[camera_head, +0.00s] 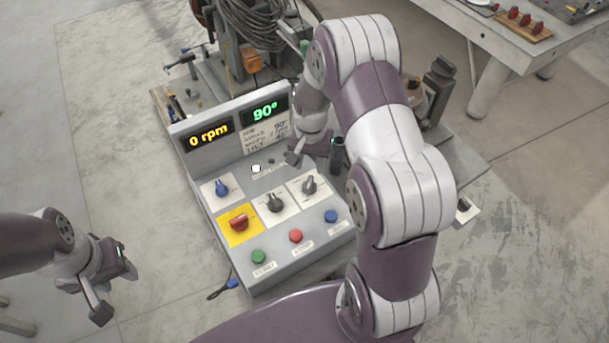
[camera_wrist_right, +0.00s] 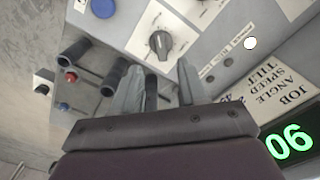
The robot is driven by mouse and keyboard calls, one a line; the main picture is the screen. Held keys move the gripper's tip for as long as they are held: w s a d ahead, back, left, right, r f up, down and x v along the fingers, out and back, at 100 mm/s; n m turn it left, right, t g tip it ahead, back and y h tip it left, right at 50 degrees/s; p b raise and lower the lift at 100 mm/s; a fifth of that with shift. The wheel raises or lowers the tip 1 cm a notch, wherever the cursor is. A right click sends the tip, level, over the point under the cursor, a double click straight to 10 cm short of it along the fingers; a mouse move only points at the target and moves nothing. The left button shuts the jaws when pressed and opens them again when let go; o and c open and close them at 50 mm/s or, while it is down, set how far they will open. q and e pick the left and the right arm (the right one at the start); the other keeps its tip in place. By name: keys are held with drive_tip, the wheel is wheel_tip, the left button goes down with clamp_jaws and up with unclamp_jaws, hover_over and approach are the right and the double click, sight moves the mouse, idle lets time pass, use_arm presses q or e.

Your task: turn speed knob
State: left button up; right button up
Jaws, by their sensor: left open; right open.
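The grey control panel (camera_head: 205,160) has a dark knob (camera_head: 274,202) and another dark knob (camera_head: 309,185) on white plates, a blue knob (camera_head: 221,188) and a red knob (camera_head: 239,222) on a yellow plate. The labels are too small to tell which is the speed knob. The displays (camera_head: 209,137) read 0 rpm and 90°. My right gripper (camera_head: 308,152) is open above the panel's upper right part. In the right wrist view, a dark knob (camera_wrist_right: 160,43) shows just beyond its open fingers (camera_wrist_right: 159,72), apart from them. My left gripper (camera_head: 113,292) is open and empty, left of the panel.
Green (camera_head: 258,256), red (camera_head: 296,236) and blue (camera_head: 331,216) buttons line the panel's front. Dark upright handles (camera_wrist_right: 76,54) stand beside my right gripper. Machinery with a cable coil (camera_head: 245,22) stands behind. A workbench (camera_head: 490,35) is at the back right.

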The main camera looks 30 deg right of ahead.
sight(309, 181)
drive_tip(key=f, duration=0.2)
drive_tip(key=f+p, duration=0.1)
drive_tip(key=f, duration=0.4)
drive_tip(key=shift+w+d+f, duration=0.15)
drive_tip(key=shift+w+f, duration=0.15)
drive_tip(key=shift+s+f, duration=0.15)
drive_tip(key=shift+f, duration=0.3)
clamp_jaws()
